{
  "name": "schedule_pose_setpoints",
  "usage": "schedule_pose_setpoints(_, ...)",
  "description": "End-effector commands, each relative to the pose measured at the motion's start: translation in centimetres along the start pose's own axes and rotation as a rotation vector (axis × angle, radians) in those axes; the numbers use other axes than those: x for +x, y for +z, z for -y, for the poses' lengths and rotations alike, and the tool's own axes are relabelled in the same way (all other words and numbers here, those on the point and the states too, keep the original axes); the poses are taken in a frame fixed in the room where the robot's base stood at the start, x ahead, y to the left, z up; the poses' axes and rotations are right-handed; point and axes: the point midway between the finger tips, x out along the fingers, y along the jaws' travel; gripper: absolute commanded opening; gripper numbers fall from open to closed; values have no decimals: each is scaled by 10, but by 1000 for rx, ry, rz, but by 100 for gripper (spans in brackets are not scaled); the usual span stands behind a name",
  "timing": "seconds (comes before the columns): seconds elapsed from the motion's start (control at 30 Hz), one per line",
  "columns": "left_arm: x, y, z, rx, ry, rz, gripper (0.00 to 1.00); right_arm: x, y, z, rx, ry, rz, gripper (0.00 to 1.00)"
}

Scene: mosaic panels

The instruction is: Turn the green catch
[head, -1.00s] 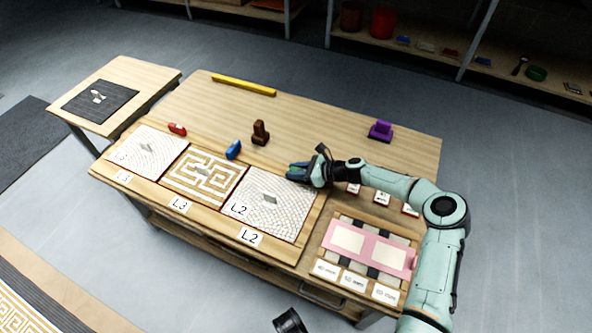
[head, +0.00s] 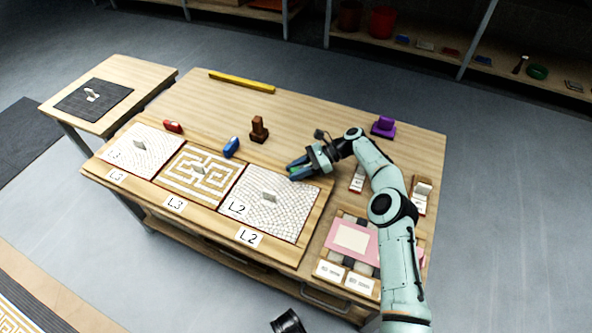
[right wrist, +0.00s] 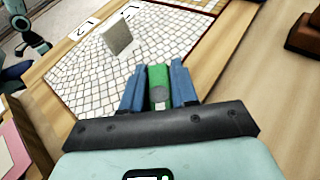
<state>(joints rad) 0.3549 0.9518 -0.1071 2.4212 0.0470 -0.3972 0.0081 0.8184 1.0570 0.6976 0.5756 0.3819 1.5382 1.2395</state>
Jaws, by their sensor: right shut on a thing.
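The green catch (right wrist: 159,82) shows in the right wrist view between the two blue fingers of my right gripper (right wrist: 158,88), which is shut on it. The catch is at the edge of the white mosaic panel (right wrist: 85,75) marked L2. In the head view my right gripper (head: 298,168) is at the back right corner of that panel (head: 240,215), and only a little green shows between the fingers. Part of the catch is hidden by the fingers. A grey upright tab (right wrist: 119,38) stands on the panel.
A maze-patterned panel (head: 185,188) and another white panel (head: 125,160) lie to the left. A blue object (head: 231,147), a brown block (head: 259,130) and a purple block (head: 383,127) stand behind. A pink frame (head: 370,240) lies at the right, under my right arm.

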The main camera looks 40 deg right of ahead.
Motion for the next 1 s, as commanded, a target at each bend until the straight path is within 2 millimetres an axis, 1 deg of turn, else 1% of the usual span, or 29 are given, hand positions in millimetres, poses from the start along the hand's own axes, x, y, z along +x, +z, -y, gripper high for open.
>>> schedule_pose_setpoints(0.07,0,0,0,0,0,1,43,-1,-4,2,-5,4,-7,0)
schedule_pose_setpoints(0.4,0,0,0,1,0,0,43,0,-2,-2,-30,58,-18,0)
schedule_pose_setpoints(0.87,0,0,0,1,1,-1,43,1,-1,-4,-33,72,-17,0)
schedule_pose_setpoints(0.9,0,0,0,1,1,-1,43,1,-1,-4,-33,73,-17,31)
schedule_pose_setpoints(0.97,0,0,0,1,1,-1,43,1,-1,-5,-33,73,-17,49)
schedule_pose_setpoints(1.0,0,0,0,1,1,-1,43,1,0,-4,-33,73,-16,49)
